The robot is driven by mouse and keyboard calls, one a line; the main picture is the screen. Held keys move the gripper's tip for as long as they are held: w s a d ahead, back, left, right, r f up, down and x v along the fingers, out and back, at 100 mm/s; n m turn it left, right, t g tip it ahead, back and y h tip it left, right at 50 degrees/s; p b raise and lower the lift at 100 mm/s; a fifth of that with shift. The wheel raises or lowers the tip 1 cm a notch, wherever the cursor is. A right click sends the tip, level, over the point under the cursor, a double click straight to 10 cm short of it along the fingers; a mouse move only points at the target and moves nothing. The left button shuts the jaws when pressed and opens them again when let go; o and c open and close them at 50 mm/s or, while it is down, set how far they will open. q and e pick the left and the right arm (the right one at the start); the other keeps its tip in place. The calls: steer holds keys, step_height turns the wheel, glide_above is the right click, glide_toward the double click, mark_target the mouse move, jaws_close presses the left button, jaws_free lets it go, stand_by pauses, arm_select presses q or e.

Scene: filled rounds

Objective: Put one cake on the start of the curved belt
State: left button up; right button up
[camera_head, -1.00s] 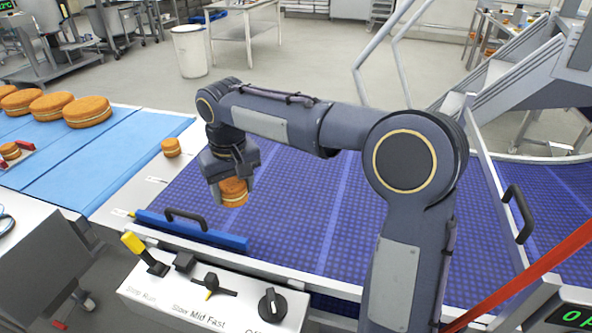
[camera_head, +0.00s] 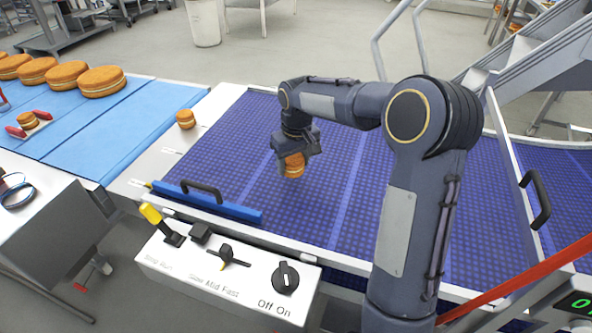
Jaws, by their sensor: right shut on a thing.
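My right gripper (camera_head: 294,156) is shut on a small round orange-brown cake (camera_head: 294,166) with a pale filling line. It holds the cake over the near-left part of the purple-blue curved belt (camera_head: 345,215); I cannot tell whether the cake touches the belt. Another small cake (camera_head: 185,119) stands on the white strip between the light blue belt and the curved belt. A third small cake (camera_head: 27,120) sits between red-ended pieces on the light blue belt (camera_head: 100,135). Several large cakes (camera_head: 101,80) stand in a row at its far side. My left gripper is not in view.
A blue bar with a black handle (camera_head: 203,193) lies along the curved belt's near edge. A white control box (camera_head: 225,275) with a yellow lever and knobs is in front. A railing with a black handle (camera_head: 537,200) and a red strip (camera_head: 520,278) are at right.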

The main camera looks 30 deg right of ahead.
mark_target(296, 172)
steer(key=shift+d+f, duration=0.2)
steer(key=shift+f, duration=0.8)
steer(key=shift+d+f, duration=0.2)
steer(key=shift+f, duration=0.75)
steer(key=shift+f, duration=0.15)
steer(key=o, duration=0.7)
